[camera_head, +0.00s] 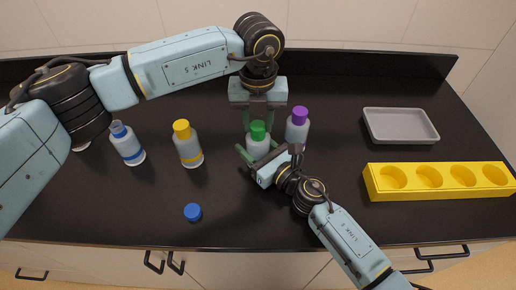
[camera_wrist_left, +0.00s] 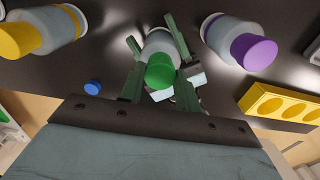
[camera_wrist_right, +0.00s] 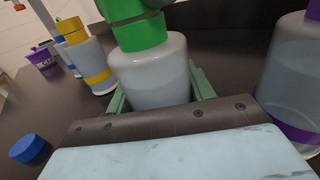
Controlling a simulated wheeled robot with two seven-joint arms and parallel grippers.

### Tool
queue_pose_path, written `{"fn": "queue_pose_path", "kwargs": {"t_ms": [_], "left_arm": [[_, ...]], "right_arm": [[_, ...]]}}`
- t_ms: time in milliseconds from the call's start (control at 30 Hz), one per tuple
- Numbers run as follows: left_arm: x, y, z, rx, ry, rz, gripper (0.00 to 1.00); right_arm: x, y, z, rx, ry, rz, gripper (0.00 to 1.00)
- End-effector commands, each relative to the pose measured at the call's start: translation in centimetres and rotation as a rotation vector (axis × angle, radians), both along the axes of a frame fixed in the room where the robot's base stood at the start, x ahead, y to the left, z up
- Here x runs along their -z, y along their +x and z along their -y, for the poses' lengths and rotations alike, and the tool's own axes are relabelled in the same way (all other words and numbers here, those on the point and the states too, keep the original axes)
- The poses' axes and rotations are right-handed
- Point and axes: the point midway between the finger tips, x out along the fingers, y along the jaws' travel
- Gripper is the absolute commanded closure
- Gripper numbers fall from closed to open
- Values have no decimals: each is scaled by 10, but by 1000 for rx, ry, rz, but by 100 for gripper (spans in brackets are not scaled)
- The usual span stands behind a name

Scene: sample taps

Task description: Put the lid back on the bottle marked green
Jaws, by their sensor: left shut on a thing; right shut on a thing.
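The green-marked bottle (camera_head: 257,149) stands upright on the dark counter. Its body also shows in the right wrist view (camera_wrist_right: 153,75). The green lid (camera_head: 258,130) sits at the top of the bottle, and I see no gap between them in the right wrist view (camera_wrist_right: 138,32). My left gripper (camera_wrist_left: 160,88) comes from above and is shut on the green lid. My right gripper (camera_wrist_right: 155,90) comes from the front and is shut around the bottle's body. The bottle's green band is hidden.
A purple-lidded bottle (camera_head: 298,127) stands close to the right of the green one. A yellow-lidded bottle (camera_head: 188,147) and a blue-banded bottle (camera_head: 128,146) stand to the left. A blue lid (camera_head: 193,212) lies in front. A grey tray (camera_head: 400,138) and yellow rack (camera_head: 440,190) are right.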

Motion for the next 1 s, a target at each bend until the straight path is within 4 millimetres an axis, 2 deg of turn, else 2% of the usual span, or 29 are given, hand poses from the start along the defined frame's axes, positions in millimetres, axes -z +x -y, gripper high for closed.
{"fn": "queue_pose_path", "kwargs": {"t_ms": [167, 1000], "left_arm": [[-1, 0, 0, 152, 1, 1, 95], [1, 0, 0, 1725, 2, 1, 95]], "right_arm": [[0, 0, 0, 0, 0, 0, 100], [0, 0, 0, 0, 0, 0, 100]]}}
